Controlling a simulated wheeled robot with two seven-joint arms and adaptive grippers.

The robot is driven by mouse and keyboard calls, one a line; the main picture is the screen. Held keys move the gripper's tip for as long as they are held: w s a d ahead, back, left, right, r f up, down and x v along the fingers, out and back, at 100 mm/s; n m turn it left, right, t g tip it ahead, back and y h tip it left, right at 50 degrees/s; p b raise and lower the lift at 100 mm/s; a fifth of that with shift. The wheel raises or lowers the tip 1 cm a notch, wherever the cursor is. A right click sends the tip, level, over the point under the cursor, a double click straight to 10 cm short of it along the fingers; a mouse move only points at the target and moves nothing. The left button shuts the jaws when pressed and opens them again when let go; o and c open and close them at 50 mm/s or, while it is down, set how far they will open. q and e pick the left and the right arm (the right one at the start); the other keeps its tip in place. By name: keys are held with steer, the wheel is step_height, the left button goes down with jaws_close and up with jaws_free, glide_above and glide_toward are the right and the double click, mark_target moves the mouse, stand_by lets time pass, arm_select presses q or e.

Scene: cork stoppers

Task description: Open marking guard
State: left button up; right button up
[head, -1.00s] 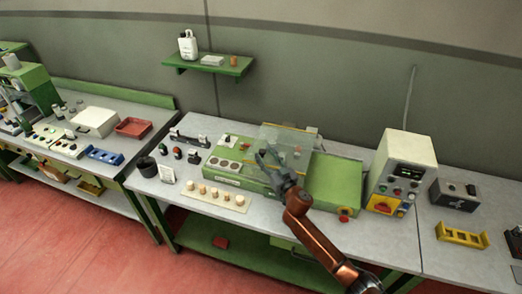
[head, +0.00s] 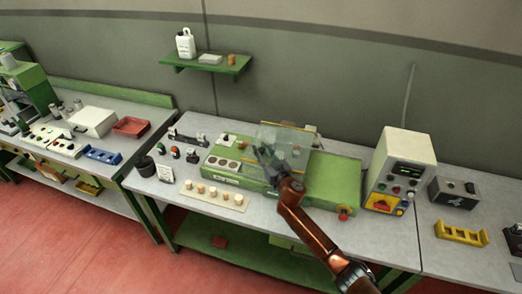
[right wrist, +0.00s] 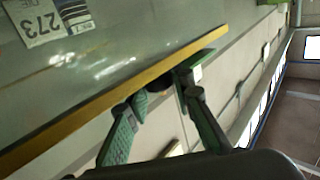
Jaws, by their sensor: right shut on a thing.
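The marking guard (head: 294,142) is a clear panel with yellow edging, standing tilted over the green marking machine (head: 333,180) in the head view. In the right wrist view the clear panel (right wrist: 110,50) fills the upper left, with its yellow edge strip running diagonally. My right gripper (head: 263,154) is at the guard's front left side in the head view. In the right wrist view my right gripper (right wrist: 162,86) has its fingers closed around a small dark knob (right wrist: 159,84) by the yellow edge. The guard's hinge is hard to make out. My left gripper is out of view.
A control box (head: 402,165) stands on the right, beside a yellow rack (head: 460,233). A green shelf (head: 208,66) hangs above.

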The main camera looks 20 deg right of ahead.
jaws_close()
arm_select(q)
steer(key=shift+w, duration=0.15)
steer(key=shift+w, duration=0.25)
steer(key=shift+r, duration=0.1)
arm_select(e)
steer(key=shift+d, duration=0.1)
